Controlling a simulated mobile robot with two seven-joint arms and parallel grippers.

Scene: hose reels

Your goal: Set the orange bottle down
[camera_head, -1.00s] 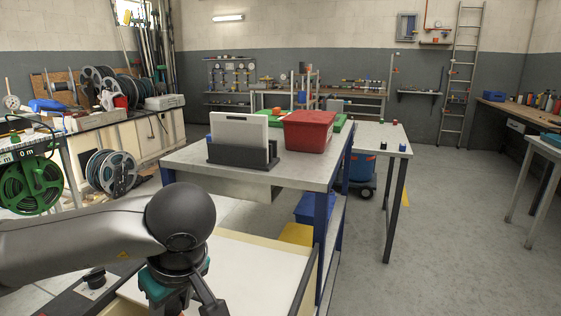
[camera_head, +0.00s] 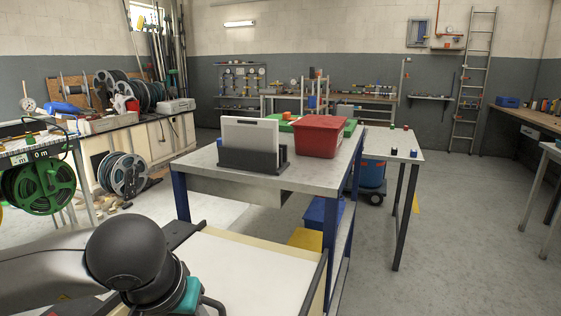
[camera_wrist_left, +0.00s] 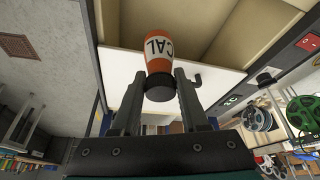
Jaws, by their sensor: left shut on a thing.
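In the head view my left wrist is at the bottom left, beside the white-topped surface (camera_head: 245,265). The fingers and bottle are hidden or cut off there. My right gripper is not in view.
A grey table (camera_head: 315,180) stands beyond, holding a red bin (camera_head: 320,137) and a white panel in a dark holder (camera_head: 252,158). A green hose reel (camera_head: 38,186) and a grey one (camera_head: 124,174) are at left. The white top's visible part is clear.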

